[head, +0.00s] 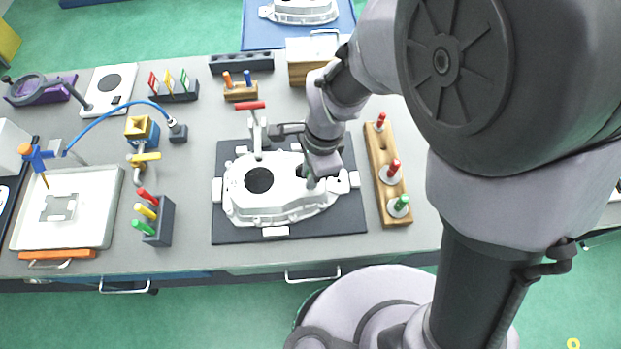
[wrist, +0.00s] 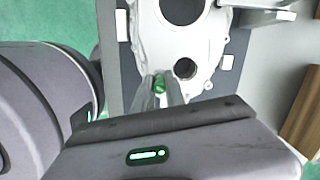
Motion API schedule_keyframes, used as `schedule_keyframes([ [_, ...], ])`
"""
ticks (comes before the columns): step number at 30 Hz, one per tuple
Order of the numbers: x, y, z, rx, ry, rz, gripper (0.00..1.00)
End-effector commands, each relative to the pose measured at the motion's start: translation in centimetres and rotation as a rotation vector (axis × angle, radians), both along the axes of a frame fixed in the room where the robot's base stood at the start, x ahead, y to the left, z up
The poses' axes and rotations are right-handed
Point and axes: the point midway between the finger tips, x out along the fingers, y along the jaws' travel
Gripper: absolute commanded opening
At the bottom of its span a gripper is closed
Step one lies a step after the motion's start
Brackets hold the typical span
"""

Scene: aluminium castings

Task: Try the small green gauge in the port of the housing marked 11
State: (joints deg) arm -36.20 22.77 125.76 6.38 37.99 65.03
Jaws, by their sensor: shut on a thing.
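My gripper (wrist: 162,90) is shut on a small green gauge (wrist: 160,83), whose green part shows between the fingertips in the wrist view. The pale cast housing (head: 285,207) lies on a dark mat (head: 230,236), with a large dark bore (head: 259,180) at its left. In the head view my gripper (head: 312,181) is over the housing's right part. In the wrist view, the housing (wrist: 214,44) has a smaller round port (wrist: 185,68) just beyond and right of the gauge. The gauge's lower end is hidden, so I cannot tell its height. I cannot read the housing's mark.
A red-handled clamp (head: 257,137) stands behind the housing. A wooden rack (head: 389,184) with red and green gauges stands to the right. A dark block (head: 163,222) with coloured handles and a white tray (head: 100,235) are to the left.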

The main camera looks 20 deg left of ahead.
Motion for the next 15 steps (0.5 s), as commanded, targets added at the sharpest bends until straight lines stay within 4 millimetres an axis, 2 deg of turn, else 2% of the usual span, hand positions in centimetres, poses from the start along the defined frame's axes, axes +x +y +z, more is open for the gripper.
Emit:
schedule_keyframes([
  [1, 0.0, 0.0, 0.7, 0.001, -0.001, 0.0, 0.0],
  [15, 0.0, 0.0, 4.0, 0.0, -0.002, 0.001, 0.0],
])
